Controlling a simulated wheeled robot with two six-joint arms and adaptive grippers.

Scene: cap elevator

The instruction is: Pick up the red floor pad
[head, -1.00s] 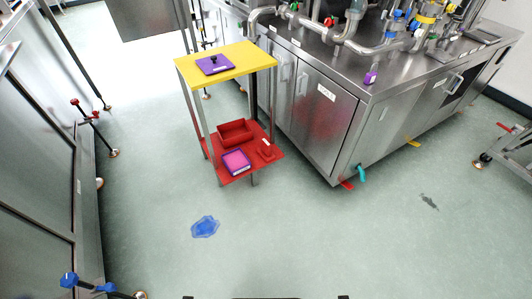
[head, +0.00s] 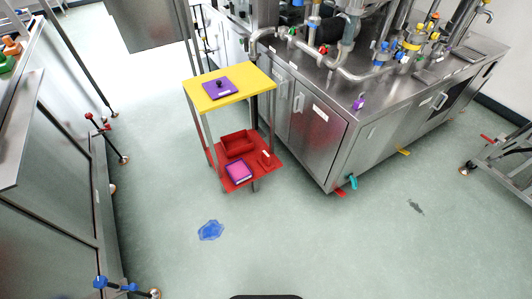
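A small flat red piece (head: 341,192) lies on the floor at the foot of the steel cabinet's near corner, just left of a teal piece (head: 352,182); it looks like a floor pad, partly hidden by the cabinet. Another red piece (head: 487,137) shows at the right, by the legs of a steel frame; I cannot tell whether it lies on the floor. Neither of my grippers is in view.
A cart with a yellow top (head: 229,87) and red lower shelf (head: 240,185) stands left of the steel cabinet (head: 318,140). The front middle floor is clear.

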